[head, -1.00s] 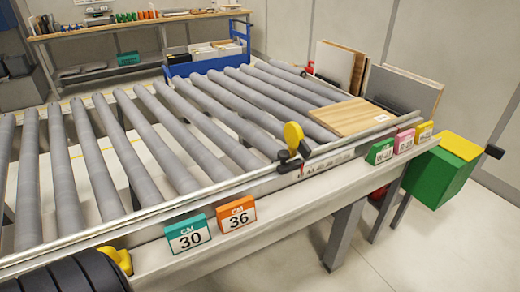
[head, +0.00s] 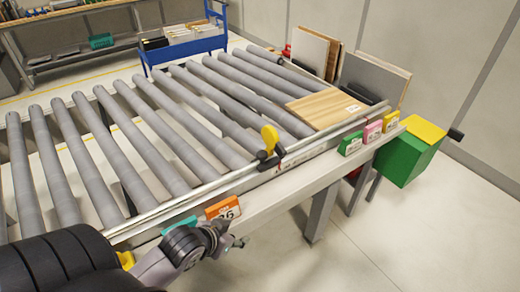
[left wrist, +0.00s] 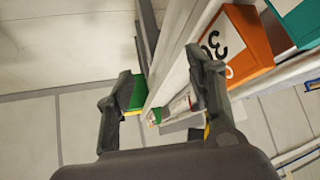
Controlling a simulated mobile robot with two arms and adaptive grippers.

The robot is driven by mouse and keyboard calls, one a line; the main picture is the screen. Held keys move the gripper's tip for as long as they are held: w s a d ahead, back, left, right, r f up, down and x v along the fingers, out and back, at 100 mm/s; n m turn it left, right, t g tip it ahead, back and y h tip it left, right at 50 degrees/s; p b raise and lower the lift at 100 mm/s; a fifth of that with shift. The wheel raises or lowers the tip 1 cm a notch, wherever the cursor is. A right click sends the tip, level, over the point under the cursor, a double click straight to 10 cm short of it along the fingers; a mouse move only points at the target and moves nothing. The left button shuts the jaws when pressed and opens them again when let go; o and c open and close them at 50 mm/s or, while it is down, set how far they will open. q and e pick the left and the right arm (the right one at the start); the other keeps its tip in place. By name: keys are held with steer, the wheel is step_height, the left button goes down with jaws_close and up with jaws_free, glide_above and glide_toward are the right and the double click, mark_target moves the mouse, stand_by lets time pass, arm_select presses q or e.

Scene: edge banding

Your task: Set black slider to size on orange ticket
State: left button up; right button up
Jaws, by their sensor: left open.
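The black slider (head: 268,160) with a yellow knob (head: 270,138) sits on the rail along the front edge of the roller table. The orange ticket (head: 222,208) stands on the front ledge, its lower part partly covered by my left gripper; it reads 36. In the left wrist view the orange ticket (left wrist: 245,42) stands close beside one finger, its number partly hidden. My left gripper (head: 236,241) is open and empty, just in front of the orange ticket and apart from the slider. I cannot make out the slider in the left wrist view. My right gripper is not in view.
A teal ticket (head: 180,224) stands left of the orange one. Green (head: 350,143), pink (head: 373,131) and yellow (head: 391,121) tickets stand farther right on the ledge. A wooden board (head: 322,108) lies on the rollers. A green box (head: 405,160) is beyond the ledge's right end.

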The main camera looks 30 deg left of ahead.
arm_select(q)
steer(key=w+a+r+t, duration=0.5)
steer(key=w+a+r, duration=0.3)
steer(key=r, duration=0.3)
steer(key=p, duration=0.3)
glide_toward(260, 156)
steer(key=shift+n, duration=0.3)
steer(key=x, duration=0.9)
steer(key=shift+w, duration=0.1)
steer(key=shift+w+f, duration=0.2)
steer(key=shift+w, duration=0.1)
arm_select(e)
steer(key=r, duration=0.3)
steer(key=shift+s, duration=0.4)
arm_select(q)
steer(key=shift+c, duration=0.6)
steer(key=c, duration=1.1)
jaws_close()
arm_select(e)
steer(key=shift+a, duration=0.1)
